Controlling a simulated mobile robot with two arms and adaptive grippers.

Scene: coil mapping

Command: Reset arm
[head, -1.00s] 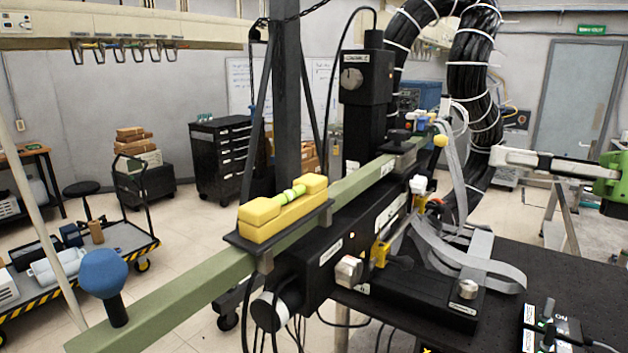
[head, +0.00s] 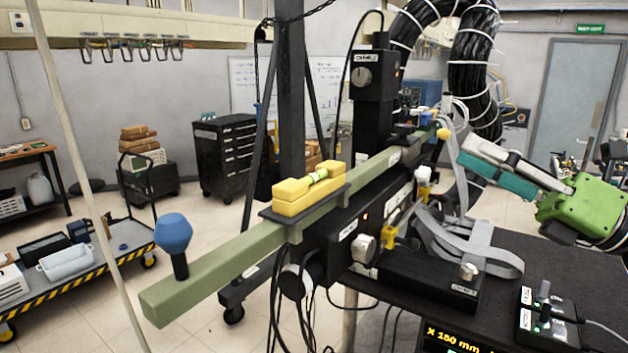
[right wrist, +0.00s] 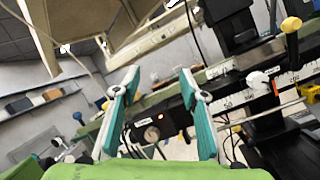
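A long pale-green beam (head: 220,268) runs diagonally through the head view on a black stage. A blue knob (head: 173,235) stands near its front end. A yellow block with a level vial (head: 307,190) sits on a black plate by the beam. My right gripper (head: 470,151) is right of the stage, its fingers pointing left and up; nothing shows between them. In the right wrist view its two teal fingers (right wrist: 158,78) are apart, with the stage and beam beyond. The blue knob also shows there (right wrist: 78,117). My left gripper is out of view.
The dark table (head: 590,290) carries a control box with a switch (head: 543,315), the stage and loose grey ribbon cable (head: 470,255). A yellow-text display (head: 452,340) shows at the bottom edge. A thick black cable bundle (head: 475,70) hangs behind. A striped cart (head: 95,265) stands left.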

